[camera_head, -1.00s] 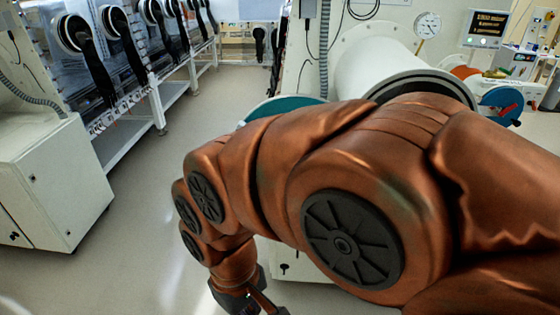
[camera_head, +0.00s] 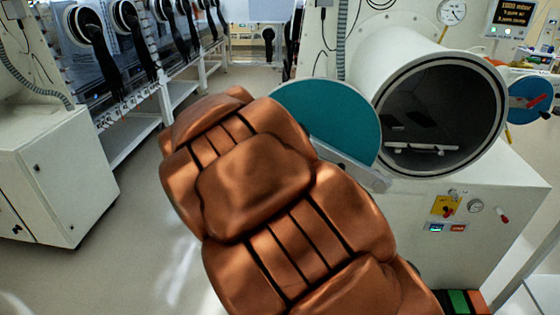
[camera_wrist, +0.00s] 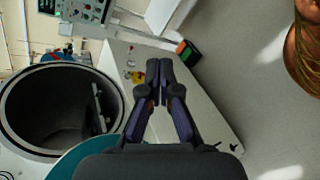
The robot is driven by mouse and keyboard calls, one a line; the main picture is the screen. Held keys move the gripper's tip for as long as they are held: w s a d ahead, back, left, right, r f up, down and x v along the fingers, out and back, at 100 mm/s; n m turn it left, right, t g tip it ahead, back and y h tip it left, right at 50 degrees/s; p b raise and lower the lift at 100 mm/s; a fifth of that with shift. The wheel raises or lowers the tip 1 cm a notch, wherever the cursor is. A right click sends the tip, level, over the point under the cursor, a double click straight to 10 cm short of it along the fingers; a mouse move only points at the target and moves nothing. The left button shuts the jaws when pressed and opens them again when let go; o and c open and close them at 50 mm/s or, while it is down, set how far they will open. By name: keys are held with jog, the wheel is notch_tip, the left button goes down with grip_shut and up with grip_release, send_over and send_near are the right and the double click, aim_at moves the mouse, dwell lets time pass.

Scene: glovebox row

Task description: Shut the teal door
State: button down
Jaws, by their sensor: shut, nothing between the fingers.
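The teal door (camera_head: 328,112) is a round disc standing open to the left of a white cylindrical chamber (camera_head: 413,62). The chamber's dark mouth faces me and shows a light tray inside. My arm hides the door's lower left part. In the wrist view the door's teal edge (camera_wrist: 75,160) shows at the lower left, partly behind my gripper's body. My gripper (camera_wrist: 160,64) is shut and empty, with its fingertips together over the white cabinet front, right of the chamber mouth (camera_wrist: 55,105). In the head view my gripper is hidden behind my arm.
A white cabinet (camera_head: 440,262) with gauges and switches stands under the chamber. A smaller blue disc (camera_head: 531,98) is at the far right. A white box (camera_head: 55,180) and gloveboxes line the left side. Grey floor (camera_head: 140,235) between them is clear.

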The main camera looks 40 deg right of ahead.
jog(key=w+d+n+h+b, duration=0.2)
jog(key=w+d+h+b, duration=0.25)
jog(key=w, duration=0.45)
jog(key=w+d+n+h+b, duration=0.2)
jog(key=w+d+h+b, duration=0.1)
jog(key=w+h, duration=0.4)
jog(key=w+a+f+n+t+h+b, duration=0.1)
jog(key=w+a+f+n+t+b, duration=0.4)
jog(key=w+f+t, duration=0.55)
jog(key=w+a+f+n+t+h+b, duration=0.15)
jog(key=w+a+f+n+t, duration=0.4)
jog(key=w, duration=0.75)
jog(key=w+d+r+n+t+p, duration=0.1)
jog(key=d+r+n+t+p, duration=0.1)
jog(key=d+r, duration=0.7)
jog(key=shift+w+d+p, duration=0.25)
jog(key=shift+d+p, duration=0.4)
jog(key=shift+r, duration=0.2)
